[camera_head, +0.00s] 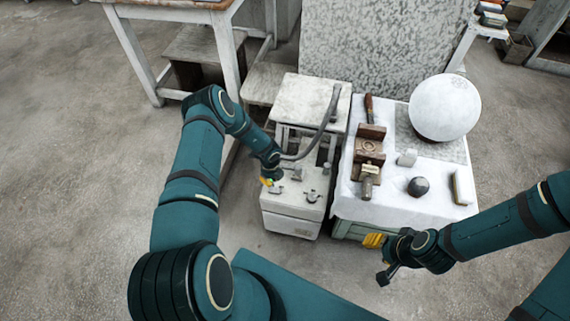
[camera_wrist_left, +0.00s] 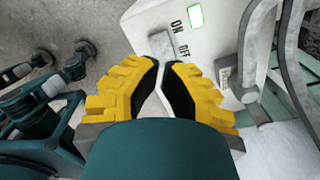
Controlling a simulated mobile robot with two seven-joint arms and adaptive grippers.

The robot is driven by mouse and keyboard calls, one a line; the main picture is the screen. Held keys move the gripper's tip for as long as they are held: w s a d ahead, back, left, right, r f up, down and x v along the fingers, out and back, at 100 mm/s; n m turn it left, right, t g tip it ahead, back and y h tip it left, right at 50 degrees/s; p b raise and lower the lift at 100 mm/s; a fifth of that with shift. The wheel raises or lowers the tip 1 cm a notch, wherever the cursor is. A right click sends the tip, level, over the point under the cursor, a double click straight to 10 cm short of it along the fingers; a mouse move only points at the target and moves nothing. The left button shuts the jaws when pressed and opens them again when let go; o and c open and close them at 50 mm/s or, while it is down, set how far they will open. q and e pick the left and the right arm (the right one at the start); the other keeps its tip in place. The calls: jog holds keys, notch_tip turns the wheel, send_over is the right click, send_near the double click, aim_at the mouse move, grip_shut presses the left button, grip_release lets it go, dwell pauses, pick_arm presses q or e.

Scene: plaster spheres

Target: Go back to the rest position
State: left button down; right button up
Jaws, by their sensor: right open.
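My left gripper (camera_head: 268,183) is above the left edge of a pale machine box (camera_head: 290,224). In the left wrist view its yellow fingers (camera_wrist_left: 164,68) have a narrow gap between their tips, with nothing held in it. The box top with ON and OFF marks (camera_wrist_left: 180,36) lies beyond the fingertips. My right gripper (camera_head: 377,259) is open and empty, low in front of the cloth-covered table (camera_head: 400,207). Its arm comes in from the right.
A white plaster sphere (camera_head: 444,107), a clamp-like wooden tool (camera_head: 369,150), a dark round lump (camera_head: 418,186) and a pale block (camera_head: 462,188) are on the table. A grey hose (camera_head: 327,122) arches over the box. Bare floor (camera_head: 80,200) lies at left.

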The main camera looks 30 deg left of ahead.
pick_arm(q)
jog(key=s+d+r+m+t, duration=0.15)
jog(key=d+r+m, duration=0.35)
jog(key=m, duration=0.7)
jog(key=s+d+r+m+t, duration=0.15)
jog(key=d+r+m, duration=0.4)
jog(key=m, duration=0.65)
jog(key=s+d+r+m+h, duration=0.2)
jog(key=s+d+r+m, duration=0.3)
jog(key=m, duration=0.7)
jog(key=s+d+r+m+g+h, duration=0.1)
jog(key=s+d+r+m+h, duration=0.1)
jog(key=s+d+r+m, duration=0.4)
jog(key=s+m, duration=0.3)
jog(key=m, duration=0.4)
jog(key=shift+s+d+r, duration=0.3)
jog(key=shift+s+d, duration=0.05)
jog(key=shift+s, duration=0.05)
pick_arm(e)
jog(key=shift+s, duration=0.5)
